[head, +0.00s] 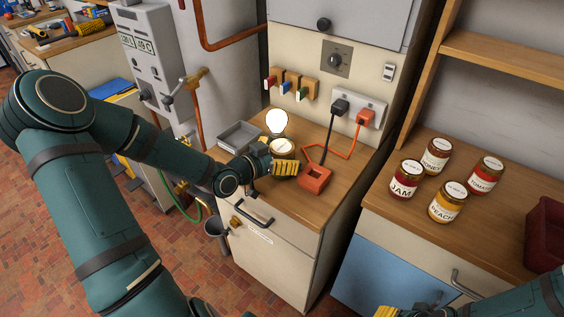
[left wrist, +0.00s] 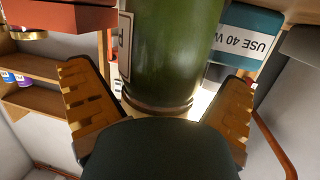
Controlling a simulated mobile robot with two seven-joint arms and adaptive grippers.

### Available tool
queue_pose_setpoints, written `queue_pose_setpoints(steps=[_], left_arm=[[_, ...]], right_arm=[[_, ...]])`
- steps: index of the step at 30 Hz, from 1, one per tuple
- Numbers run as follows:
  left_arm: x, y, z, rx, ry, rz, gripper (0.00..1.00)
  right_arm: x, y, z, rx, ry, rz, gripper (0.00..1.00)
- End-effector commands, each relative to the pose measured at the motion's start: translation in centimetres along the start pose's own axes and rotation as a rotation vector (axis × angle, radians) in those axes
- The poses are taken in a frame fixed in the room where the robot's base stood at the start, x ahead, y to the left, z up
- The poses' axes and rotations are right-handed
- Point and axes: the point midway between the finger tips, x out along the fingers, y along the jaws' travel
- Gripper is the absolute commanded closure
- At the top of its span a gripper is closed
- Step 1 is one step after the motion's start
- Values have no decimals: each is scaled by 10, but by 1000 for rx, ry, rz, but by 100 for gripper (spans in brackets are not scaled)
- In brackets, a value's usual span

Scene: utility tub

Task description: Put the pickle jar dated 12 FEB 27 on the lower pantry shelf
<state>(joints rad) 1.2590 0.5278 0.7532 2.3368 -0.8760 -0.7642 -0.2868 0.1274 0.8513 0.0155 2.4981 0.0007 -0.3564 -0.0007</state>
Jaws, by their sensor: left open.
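A green jar with a pale lid (head: 282,146) stands on the wooden counter, partly hidden by my left gripper (head: 285,168). In the left wrist view the green jar (left wrist: 170,50) fills the space between the two yellow fingers of my left gripper (left wrist: 160,115). The fingers are open, with visible gaps to the jar. A pale label shows edge-on at the jar's side; no date can be read. My right gripper (head: 386,312) shows only as a yellow fingertip at the bottom edge. A wooden shelf (head: 510,58) is at upper right; the left wrist view shows shelves (left wrist: 35,65) too.
A glowing bulb (head: 277,122), a grey tray (head: 240,136) and an orange block (head: 315,179) with a cable crowd the jar. Jars of honey (head: 436,155), jam (head: 405,180), peach (head: 448,202) and tomato (head: 484,176) stand on the right counter, beside a dark red bin (head: 545,235).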

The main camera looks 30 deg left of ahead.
Motion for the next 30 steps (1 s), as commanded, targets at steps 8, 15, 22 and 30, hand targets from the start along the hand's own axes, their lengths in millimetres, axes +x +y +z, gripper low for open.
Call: queue_pose_setpoints(steps=[8, 15, 22, 30], left_arm=[[0, 0, 0, 0, 0, 0, 25], [0, 0, 0, -1, -1, 0, 72], [0, 0, -1, 0, 2, 0, 73], [-4, 0, -22, 5, 2, 0, 73]], right_arm=[[0, 0, 0, 0, 1, 0, 53], [0, 0, 0, 0, 0, 0, 53], [0, 0, 0, 0, 0, 0, 53], [-9, -4, 0, 0, -3, 0, 53]])
